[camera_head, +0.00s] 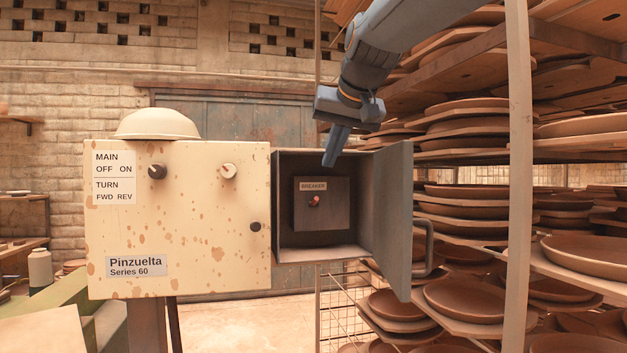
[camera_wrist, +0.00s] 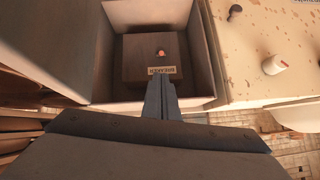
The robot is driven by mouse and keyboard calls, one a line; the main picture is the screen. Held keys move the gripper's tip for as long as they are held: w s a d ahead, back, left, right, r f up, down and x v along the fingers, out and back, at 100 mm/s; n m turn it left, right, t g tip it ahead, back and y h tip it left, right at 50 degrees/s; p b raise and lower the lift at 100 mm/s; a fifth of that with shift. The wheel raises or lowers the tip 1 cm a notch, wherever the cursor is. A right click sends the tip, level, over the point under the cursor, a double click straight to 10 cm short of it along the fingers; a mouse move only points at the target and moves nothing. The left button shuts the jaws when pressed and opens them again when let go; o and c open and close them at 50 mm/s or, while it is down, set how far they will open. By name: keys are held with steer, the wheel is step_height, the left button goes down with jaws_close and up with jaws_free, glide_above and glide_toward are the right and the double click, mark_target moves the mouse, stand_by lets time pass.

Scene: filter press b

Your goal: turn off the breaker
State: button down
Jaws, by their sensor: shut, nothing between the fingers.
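My gripper (camera_head: 331,160) is shut and empty, pointing down in front of the upper part of the box opening, above and apart from the switch. I cannot tell whether the fingers touch the block.
The box door (camera_head: 391,215) with its handle (camera_head: 428,250) stands open at the right. The cream panel (camera_head: 190,220) carries a black knob (camera_head: 157,171) and a white knob (camera_head: 229,171). Shelves of clay plates (camera_head: 465,300) stand close on the right.

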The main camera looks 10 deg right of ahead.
mark_target(315, 201)
steer(key=shift+w+f, duration=0.1)
steer(key=p+x, duration=0.3)
steer(key=x, duration=0.7)
stand_by(0.4)
